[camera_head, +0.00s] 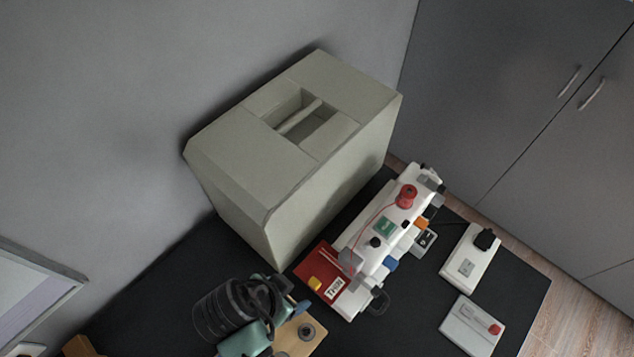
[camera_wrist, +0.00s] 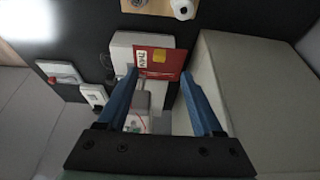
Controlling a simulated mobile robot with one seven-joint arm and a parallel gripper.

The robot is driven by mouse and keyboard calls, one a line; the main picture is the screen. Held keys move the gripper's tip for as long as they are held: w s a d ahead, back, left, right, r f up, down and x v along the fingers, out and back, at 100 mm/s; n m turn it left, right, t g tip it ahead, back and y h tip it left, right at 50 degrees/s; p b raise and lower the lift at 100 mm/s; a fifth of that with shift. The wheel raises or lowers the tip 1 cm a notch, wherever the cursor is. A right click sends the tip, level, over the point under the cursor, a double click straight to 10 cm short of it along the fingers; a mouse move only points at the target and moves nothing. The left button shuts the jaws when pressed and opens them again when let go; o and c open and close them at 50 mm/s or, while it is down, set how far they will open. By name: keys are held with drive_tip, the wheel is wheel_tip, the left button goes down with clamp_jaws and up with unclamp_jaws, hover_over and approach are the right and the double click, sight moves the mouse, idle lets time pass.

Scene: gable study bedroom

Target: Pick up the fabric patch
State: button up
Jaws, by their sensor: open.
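The fabric patch appears to be the red piece (camera_head: 323,272) with a white lettered label and a small yellow square. It lies at the near end of the white sewing machine (camera_head: 358,242). In the wrist view the red patch (camera_wrist: 163,64) shows just beyond and between my fingertips, with the machine (camera_wrist: 128,48) beneath it. My gripper (camera_wrist: 159,76) is open, its two blue fingers spread and nothing between them. In the head view my gripper (camera_head: 294,294) is left of and nearer than the patch. I cannot tell its height above the patch.
A tall pale grey box (camera_head: 310,150) stands close behind the machine. A wooden board (camera_head: 301,336) lies near my gripper. Two white switch plates (camera_head: 470,268) (camera_head: 472,325) lie to the right on the dark tabletop (camera_head: 415,295). Grey cupboards (camera_head: 520,110) stand behind.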

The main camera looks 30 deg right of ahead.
approach(312, 284)
wheel_tip(312, 284, down, 2)
drive_tip(key=x, duration=0.3)
drive_tip(key=d+p+x, duration=0.1)
drive_tip(key=x, duration=0.1)
drive_tip(key=shift+w+d+f, duration=0.1)
drive_tip(key=shift+f, duration=0.1)
drive_tip(key=shift+d+f, duration=0.2)
drive_tip(key=shift+f, duration=0.3)
clamp_jaws()
